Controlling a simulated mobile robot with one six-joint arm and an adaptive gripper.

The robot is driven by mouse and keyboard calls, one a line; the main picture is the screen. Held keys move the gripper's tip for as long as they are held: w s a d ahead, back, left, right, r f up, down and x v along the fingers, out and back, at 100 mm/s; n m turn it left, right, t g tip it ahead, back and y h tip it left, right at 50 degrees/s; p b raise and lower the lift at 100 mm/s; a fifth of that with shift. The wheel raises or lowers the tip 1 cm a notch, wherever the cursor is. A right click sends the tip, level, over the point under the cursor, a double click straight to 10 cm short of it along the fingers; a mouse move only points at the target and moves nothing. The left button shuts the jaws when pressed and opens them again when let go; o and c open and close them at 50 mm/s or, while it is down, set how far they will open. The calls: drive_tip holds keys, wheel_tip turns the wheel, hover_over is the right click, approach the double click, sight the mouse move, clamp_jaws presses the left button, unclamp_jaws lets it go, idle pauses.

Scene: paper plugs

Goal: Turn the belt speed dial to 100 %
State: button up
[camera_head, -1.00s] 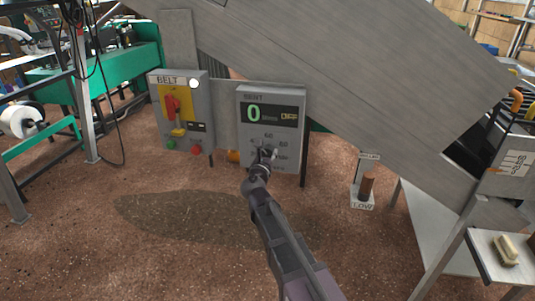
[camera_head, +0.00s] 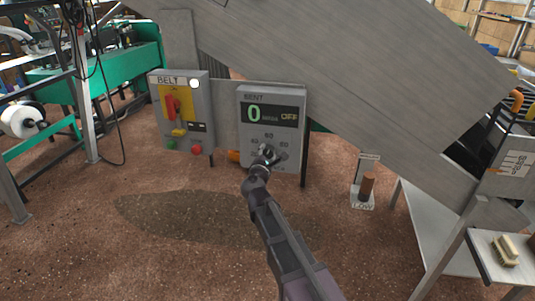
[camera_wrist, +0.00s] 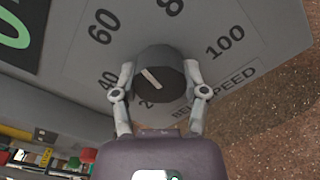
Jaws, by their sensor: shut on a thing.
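The belt speed dial is a dark round knob (camera_wrist: 162,60) with a white pointer line, on a grey control box (camera_head: 244,125). Numbers from 20 to 100 ring it in the wrist view, above a "BELT SPEED" label (camera_wrist: 215,92). The pointer line slants, its upper-left end towards the space between 40 and 60. My gripper (camera_head: 267,155) is at the dial, with one finger on each side of the knob in the wrist view, shut on it. In the head view my gripper covers most of the dial. The box's display (camera_head: 270,115) reads 0 and OFF.
A belt switch box (camera_head: 203,110) with a red handle, white lamp and green and red buttons stands left of the control box. A grey sloping chute (camera_head: 340,70) passes above. The floor in front is open.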

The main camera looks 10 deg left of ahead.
drive_tip(key=m, duration=0.4)
drive_tip(key=shift+w+m, duration=0.1)
drive_tip(key=shift+m, duration=0.2)
drive_tip(key=m, duration=0.5)
drive_tip(key=shift+a+r, duration=0.1)
drive_tip(key=m, duration=1)
drive_tip(key=shift+m, duration=0.4)
drive_tip(key=o, duration=1.2)
drive_tip(key=shift+c, duration=0.2)
